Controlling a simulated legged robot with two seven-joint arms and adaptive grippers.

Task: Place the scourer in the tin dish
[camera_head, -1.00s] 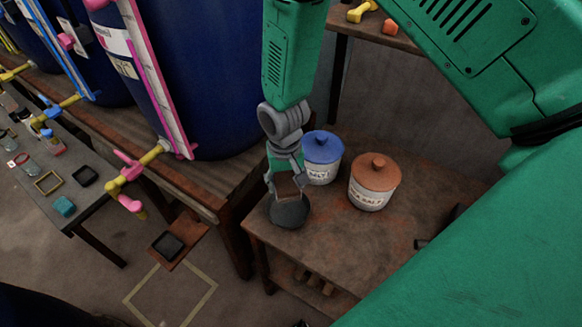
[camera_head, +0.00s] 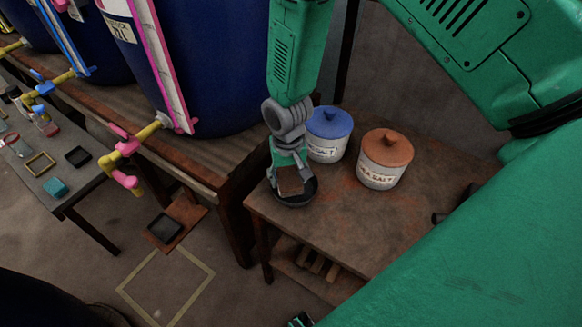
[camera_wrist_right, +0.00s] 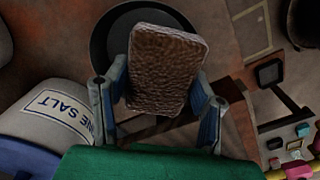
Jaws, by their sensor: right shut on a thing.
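The scourer (camera_head: 290,181) is a brown, rough, block-shaped pad. My right gripper (camera_head: 287,177) is shut on it, and the pad also fills the middle of the right wrist view (camera_wrist_right: 165,68). The tin dish (camera_head: 297,201) is a dark round dish at the near left corner of the small wooden table. In the right wrist view its dark rim (camera_wrist_right: 104,38) shows behind the scourer. The scourer is over the dish in both views; whether it touches the dish I cannot tell.
A blue-lidded salt jar (camera_head: 328,135) and an orange-lidded salt jar (camera_head: 384,160) stand close behind and right of the dish. The small table (camera_head: 345,220) is bare at its front. Blue vats (camera_head: 205,60) with taps stand at left.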

